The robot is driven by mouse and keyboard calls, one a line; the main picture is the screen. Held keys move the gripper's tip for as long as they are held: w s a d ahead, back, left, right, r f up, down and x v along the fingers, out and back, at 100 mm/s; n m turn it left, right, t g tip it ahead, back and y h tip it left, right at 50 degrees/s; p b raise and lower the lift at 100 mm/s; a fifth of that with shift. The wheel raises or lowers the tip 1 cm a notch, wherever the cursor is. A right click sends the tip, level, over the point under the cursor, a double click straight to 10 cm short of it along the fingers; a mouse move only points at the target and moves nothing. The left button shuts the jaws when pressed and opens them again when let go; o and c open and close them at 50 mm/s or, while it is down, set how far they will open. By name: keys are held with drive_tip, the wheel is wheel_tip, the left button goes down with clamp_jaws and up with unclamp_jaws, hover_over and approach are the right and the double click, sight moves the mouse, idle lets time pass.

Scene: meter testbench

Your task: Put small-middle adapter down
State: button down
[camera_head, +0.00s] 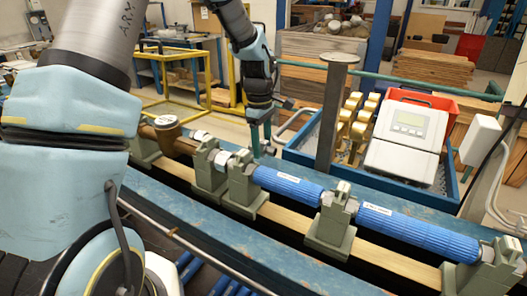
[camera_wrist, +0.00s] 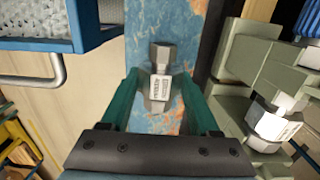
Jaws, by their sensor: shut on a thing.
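My gripper (camera_wrist: 158,92) has its green fingers either side of a small grey metal adapter (camera_wrist: 159,58) with a white printed label, and is shut on it. The adapter lies lengthwise between the fingers, over the worn blue surface of the bench (camera_wrist: 185,20). I cannot tell whether it touches that surface. In the head view my gripper (camera_head: 261,148) is low behind the row of clamps, and the held adapter is too small to make out there.
Clamp stands (camera_head: 241,185) carry blue pipes (camera_head: 405,228) and a brass meter (camera_head: 168,132). Another labelled fitting (camera_wrist: 274,127) sits in a clamp at right in the wrist view. Behind are a post (camera_head: 331,115), a blue tray (camera_head: 300,157) with brass parts and a white meter device (camera_head: 408,135).

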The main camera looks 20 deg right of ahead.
sight(262, 154)
drive_tip(key=shift+f+p, duration=0.35)
drive_tip(key=shift+f, duration=1.25)
drive_tip(key=shift+f, duration=0.15)
drive_tip(key=shift+c, duration=0.6)
unclamp_jaws()
drive_tip(key=r+b, duration=0.2)
drive_tip(key=r, duration=0.4)
drive_tip(key=r+b, duration=0.1)
drive_tip(key=r, duration=0.5)
drive_tip(key=shift+w+a+r+b, duration=0.15)
drive_tip(key=shift+w+a+b, duration=0.05)
drive_tip(key=shift+b, duration=0.2)
